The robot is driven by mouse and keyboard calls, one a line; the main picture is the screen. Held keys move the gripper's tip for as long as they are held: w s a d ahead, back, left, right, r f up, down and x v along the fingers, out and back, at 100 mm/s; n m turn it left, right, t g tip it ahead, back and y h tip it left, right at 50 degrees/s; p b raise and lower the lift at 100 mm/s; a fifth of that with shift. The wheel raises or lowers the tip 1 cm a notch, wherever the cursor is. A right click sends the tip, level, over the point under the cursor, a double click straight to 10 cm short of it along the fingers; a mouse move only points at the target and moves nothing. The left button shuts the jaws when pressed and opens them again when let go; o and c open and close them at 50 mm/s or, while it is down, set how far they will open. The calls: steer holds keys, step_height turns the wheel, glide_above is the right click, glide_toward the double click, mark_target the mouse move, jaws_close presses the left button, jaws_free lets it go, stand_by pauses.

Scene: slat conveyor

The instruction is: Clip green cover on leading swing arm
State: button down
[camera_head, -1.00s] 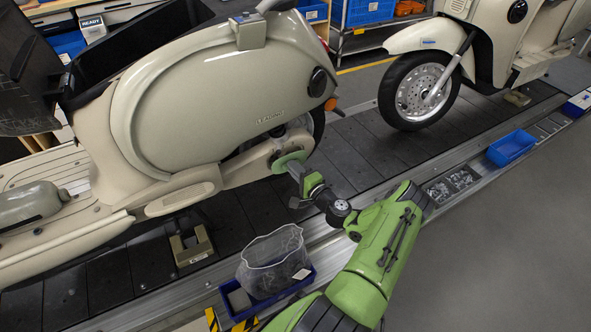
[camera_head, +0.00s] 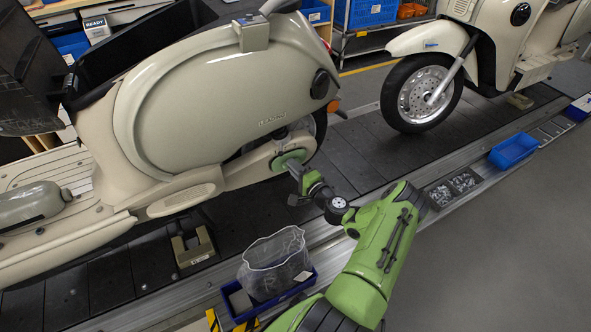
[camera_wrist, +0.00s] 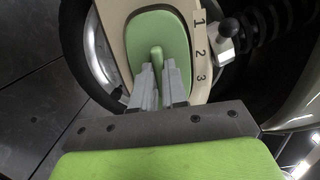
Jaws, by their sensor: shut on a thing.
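The green cover (camera_head: 288,160) lies against the swing arm (camera_head: 262,158) of the cream scooter on the left, low at its rear wheel. In the wrist view the cover (camera_wrist: 161,44) is an oval plate with a raised middle tab. It sits over the beige swing arm (camera_wrist: 200,20), which carries the marks 1, 2 and 3. My gripper (camera_wrist: 158,78) is shut on the cover's tab. In the head view my gripper (camera_head: 298,170) reaches it from the lower right. Whether the cover is seated or only touching, I cannot tell.
A blue bin with a clear bag (camera_head: 273,262) stands at the conveyor's near edge, left of my arm. A small parts tray (camera_head: 453,188) and an empty blue bin (camera_head: 513,150) lie along the rail. A second scooter (camera_head: 425,90) stands behind right.

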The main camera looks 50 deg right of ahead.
steer(key=shift+w+d, duration=0.15)
steer(key=shift+w, duration=0.35)
stand_by(0.5)
steer(key=c, duration=1.1)
jaws_free()
steer(key=s+a+p, duration=0.3)
steer(key=s+p, duration=0.1)
steer(key=s, duration=1.1)
steer(key=shift+s, duration=0.25)
